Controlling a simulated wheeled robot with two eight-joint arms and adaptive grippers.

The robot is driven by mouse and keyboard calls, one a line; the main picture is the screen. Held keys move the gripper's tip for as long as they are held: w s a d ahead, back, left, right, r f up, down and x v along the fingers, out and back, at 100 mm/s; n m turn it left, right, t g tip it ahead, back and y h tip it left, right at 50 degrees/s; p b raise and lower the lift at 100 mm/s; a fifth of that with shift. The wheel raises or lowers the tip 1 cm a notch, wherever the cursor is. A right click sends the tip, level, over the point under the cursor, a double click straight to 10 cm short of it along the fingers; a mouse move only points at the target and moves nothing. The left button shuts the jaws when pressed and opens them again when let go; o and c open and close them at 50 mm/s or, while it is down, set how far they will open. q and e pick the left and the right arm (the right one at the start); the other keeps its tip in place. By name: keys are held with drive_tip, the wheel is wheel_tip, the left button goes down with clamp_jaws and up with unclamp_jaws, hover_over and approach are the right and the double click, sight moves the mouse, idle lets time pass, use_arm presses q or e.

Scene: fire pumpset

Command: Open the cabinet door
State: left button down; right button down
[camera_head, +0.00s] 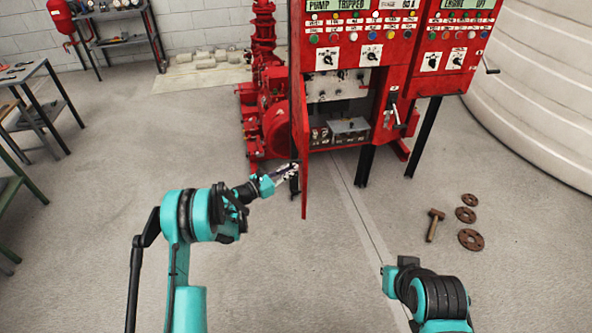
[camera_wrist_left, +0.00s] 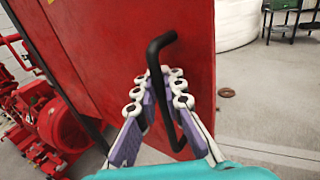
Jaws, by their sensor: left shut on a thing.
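The red cabinet (camera_head: 345,55) stands at the top centre of the head view. Its door (camera_head: 304,150) is swung out and seen nearly edge-on, with the inside of the cabinet showing to its right. My left gripper (camera_head: 290,170) is at the door's lower outer part. In the left wrist view the left gripper (camera_wrist_left: 160,90) is shut around the black door handle (camera_wrist_left: 172,120) on the red door panel (camera_wrist_left: 105,50). My right arm shows at the lower right of the head view; its fingers are not visible.
A red pump (camera_head: 270,110) stands left of the door. A workbench (camera_head: 30,85) is at the left. A large white tank (camera_head: 540,80) is at the right.

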use_arm(q)
drive_tip(key=shift+s+f, duration=0.1)
drive_tip(key=c, duration=1.6)
unclamp_jaws()
drive_tip(key=v, duration=1.2)
